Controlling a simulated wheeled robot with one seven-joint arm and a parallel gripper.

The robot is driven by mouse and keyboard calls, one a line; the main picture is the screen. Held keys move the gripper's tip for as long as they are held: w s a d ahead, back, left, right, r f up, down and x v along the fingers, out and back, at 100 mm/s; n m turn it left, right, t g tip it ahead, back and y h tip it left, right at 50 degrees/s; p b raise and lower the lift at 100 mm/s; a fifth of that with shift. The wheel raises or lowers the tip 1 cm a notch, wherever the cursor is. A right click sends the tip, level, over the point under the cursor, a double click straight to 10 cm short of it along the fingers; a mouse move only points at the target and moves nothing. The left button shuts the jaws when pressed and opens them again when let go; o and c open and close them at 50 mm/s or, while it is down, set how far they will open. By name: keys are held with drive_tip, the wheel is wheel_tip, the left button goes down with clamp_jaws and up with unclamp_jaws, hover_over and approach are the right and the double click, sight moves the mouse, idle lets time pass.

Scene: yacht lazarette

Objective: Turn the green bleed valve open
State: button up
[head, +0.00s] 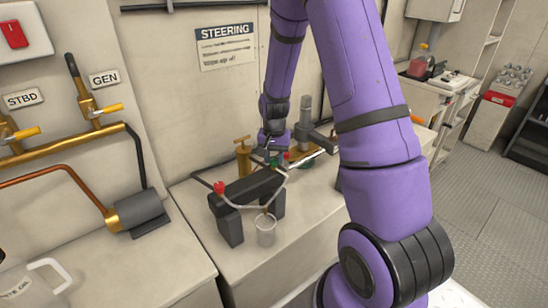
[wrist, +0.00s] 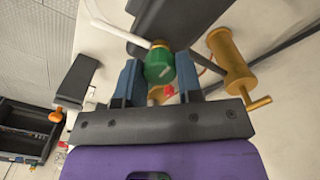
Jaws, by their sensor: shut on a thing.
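In the head view my gripper (head: 272,146) reaches down from above at the far side of the dark steering block (head: 250,187), and the green knob is mostly hidden there. A pale tube runs beside the knob in the wrist view. I cannot tell how far the valve is turned.
A red knob (head: 219,187) sits on the block's left end. A clear cup (head: 266,232) stands in front, under a pale tube. A brass cylinder (head: 243,158) stands close to my gripper, also in the wrist view (wrist: 232,60). Brass pipes with yellow levers (head: 108,109) are at left.

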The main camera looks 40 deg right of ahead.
sight(274, 158)
drive_tip(key=shift+n, duration=0.3)
drive_tip(key=o, duration=0.9)
wheel_tip(274, 158, up, 11)
drive_tip(key=shift+f, duration=0.1)
idle(0.6)
